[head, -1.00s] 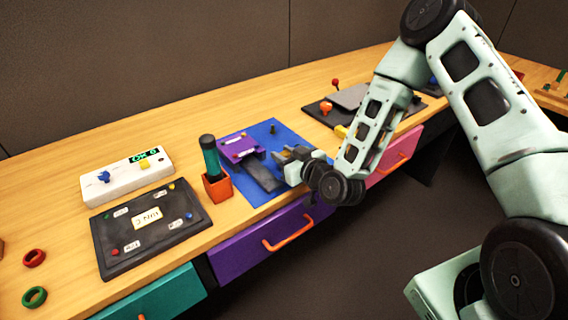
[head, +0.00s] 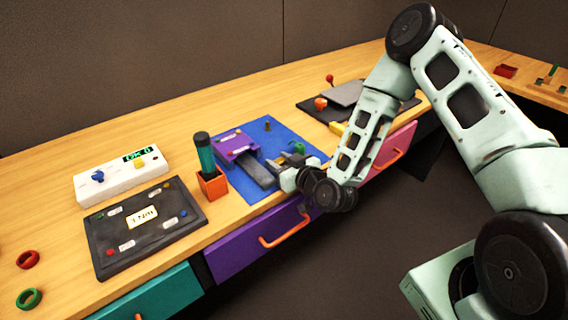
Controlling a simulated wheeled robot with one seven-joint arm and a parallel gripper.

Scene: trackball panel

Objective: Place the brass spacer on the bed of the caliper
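The caliper has a purple body (head: 236,146) and a dark grey bar-like bed (head: 258,174), and lies on a blue mat (head: 282,132). A small brass-coloured piece (head: 267,126) stands at the back of the mat and may be the brass spacer; it is too small to be sure. My gripper (head: 281,166) is low over the mat's right part, just right of the grey bed. Its dark fingers point left toward the bed. Whether anything is between them is too small to tell. A green piece (head: 299,147) shows just behind the gripper.
An orange holder (head: 212,186) with a dark green-handled tool stands left of the mat. A black panel (head: 145,220) and a white box with a green display (head: 124,178) lie further left. A dark tray (head: 318,107) is at the right. The bench behind the mat is clear.

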